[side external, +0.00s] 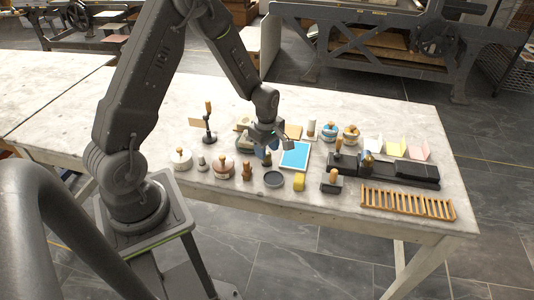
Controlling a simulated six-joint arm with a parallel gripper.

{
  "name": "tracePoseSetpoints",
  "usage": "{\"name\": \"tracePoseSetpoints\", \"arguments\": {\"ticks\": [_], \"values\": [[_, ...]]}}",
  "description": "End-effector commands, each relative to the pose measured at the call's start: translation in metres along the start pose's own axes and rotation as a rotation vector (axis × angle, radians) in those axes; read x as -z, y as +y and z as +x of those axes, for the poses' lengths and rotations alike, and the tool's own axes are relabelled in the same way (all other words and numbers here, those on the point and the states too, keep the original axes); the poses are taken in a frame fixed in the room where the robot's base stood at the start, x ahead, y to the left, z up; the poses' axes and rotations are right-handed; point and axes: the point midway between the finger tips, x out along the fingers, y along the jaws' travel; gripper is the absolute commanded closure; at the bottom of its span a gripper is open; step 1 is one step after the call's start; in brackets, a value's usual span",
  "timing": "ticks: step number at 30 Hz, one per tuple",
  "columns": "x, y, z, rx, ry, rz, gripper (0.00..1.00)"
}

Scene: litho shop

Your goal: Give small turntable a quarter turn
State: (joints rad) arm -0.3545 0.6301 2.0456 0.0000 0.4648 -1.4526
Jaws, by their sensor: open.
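I cannot tell for certain which thing is the small turntable. A dark, flat round disc (273,179) lies near the front edge of the table and is the likeliest match. My gripper (268,151) is over the middle of the table, behind and above this disc, apart from it. Its jaws are open, though they are small and partly merge with the items behind.
A wooden rack (407,204) lies at the right. The table's left part is clear.

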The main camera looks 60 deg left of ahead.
Motion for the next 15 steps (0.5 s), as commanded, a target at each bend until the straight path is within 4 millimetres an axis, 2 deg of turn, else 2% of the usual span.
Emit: {"name": "tracePoseSetpoints", "arguments": {"ticks": [15], "values": [[0.0, 0.0, -0.035, 0.0, 0.0, 0.001, 0.55]]}}
